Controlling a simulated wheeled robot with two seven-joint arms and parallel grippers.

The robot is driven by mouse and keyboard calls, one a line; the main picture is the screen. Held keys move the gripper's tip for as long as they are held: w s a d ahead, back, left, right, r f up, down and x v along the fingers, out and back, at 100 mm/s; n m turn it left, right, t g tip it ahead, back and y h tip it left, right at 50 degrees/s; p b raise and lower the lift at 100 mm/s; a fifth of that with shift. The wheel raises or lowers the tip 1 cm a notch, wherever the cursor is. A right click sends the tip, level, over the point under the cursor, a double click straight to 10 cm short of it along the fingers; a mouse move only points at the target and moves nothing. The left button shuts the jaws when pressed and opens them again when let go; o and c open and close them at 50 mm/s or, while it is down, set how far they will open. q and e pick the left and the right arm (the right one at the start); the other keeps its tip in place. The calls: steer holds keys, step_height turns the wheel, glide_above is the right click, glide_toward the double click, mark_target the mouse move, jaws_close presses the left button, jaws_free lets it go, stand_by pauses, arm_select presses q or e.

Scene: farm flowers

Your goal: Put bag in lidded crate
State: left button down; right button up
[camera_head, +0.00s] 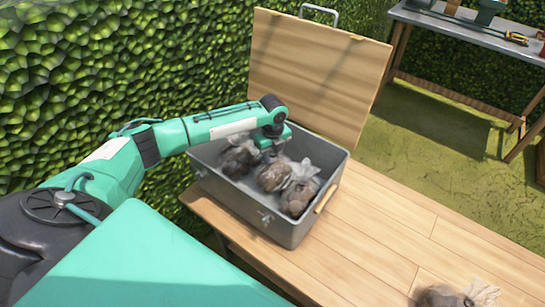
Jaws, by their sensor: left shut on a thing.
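The grey crate (262,222) stands on the wooden table with its wooden lid (315,75) swung open and upright at the back. Inside lie clear plastic bags with brown contents: one at the left (238,160), one in the middle (271,177) and one at the right (298,196). My left gripper (269,154) reaches down into the crate and is shut on the middle bag; its fingertips are partly hidden. Another bag (447,296) lies on the table at the bottom edge, partly cut off. My right gripper is out of view.
The wooden table (390,225) has clear room right of the crate. A hedge (60,70) stands close behind on the left. A second table (470,32) with tools stands at the back right, across grass.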

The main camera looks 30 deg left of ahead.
arm_select(q)
steer(key=shift+f, duration=0.65)
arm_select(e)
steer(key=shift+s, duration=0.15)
arm_select(q)
steer(key=c, duration=1.1)
jaws_free()
steer(key=shift+f, duration=0.15)
step_height(320, 180, up, 12)
steer(key=shift+f, duration=0.25)
steer(key=shift+r, duration=0.4)
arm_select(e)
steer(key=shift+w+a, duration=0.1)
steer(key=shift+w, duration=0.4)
